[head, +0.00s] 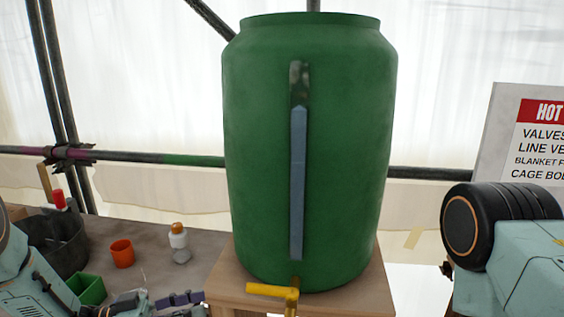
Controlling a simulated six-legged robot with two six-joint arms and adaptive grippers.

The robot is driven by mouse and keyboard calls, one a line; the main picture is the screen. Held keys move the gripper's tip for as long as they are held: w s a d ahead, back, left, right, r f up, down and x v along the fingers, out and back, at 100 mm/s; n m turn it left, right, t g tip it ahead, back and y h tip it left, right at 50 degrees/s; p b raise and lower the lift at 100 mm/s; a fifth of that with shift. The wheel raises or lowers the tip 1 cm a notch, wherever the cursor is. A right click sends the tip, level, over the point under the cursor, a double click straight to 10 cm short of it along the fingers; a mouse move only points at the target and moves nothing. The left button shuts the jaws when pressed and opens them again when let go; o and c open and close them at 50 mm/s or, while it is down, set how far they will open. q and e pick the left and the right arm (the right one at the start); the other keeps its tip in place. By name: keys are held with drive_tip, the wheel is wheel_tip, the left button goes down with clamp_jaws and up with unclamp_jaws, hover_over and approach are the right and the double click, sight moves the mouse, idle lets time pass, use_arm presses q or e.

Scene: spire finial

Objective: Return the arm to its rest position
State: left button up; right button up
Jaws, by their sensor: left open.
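My left arm (35,275) comes in at the lower left corner, and part of it is cut off by the picture edge. My left gripper (194,304) is low in the view, at the left edge of the wooden stand. It is open and I see nothing between its fingers. Its lower part is cut off by the bottom edge. My right arm (520,255) shows at the right edge as a black round joint and a pale teal link. My right gripper is out of view.
A large green vessel (345,150) with a blue-grey vertical strip stands on a wooden stand (360,300). A yellow handle (270,290) is at its foot. An orange cup (122,253), a white bottle (179,240), a green bin (88,288) and a dark bucket (60,240) are at left. A sign (530,135) stands right.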

use_arm(q)
drive_tip(key=s+d+f+n+t+y, duration=0.1)
drive_tip(key=s+f+n+y, duration=0.2)
drive_tip(key=f+n+y, duration=0.35)
drive_tip(key=s+d+f+n+t+y, duration=0.1)
drive_tip(key=s+f+n+t+y, duration=0.2)
drive_tip(key=f, duration=0.6)
drive_tip(key=s+a+f+g+y+b, duration=0.1)
drive_tip(key=s+a+f+g+y, duration=0.1)
drive_tip(key=s, duration=0.6)
drive_tip(key=s+a+f+n+g+y+b, duration=0.1)
drive_tip(key=s+a+f+g+y, duration=0.1)
drive_tip(key=s, duration=0.7)
drive_tip(key=s+a+f+n+g+y+b, duration=0.1)
drive_tip(key=s+a+f+g+y, duration=0.2)
drive_tip(key=s, duration=0.6)
drive_tip(key=shift+f+g+y, duration=0.4)
drive_tip(key=shift+g+y, duration=0.25)
drive_tip(key=shift+g, duration=0.55)
drive_tip(key=shift+d+r+n, duration=0.1)
drive_tip(key=shift+n, duration=0.15)
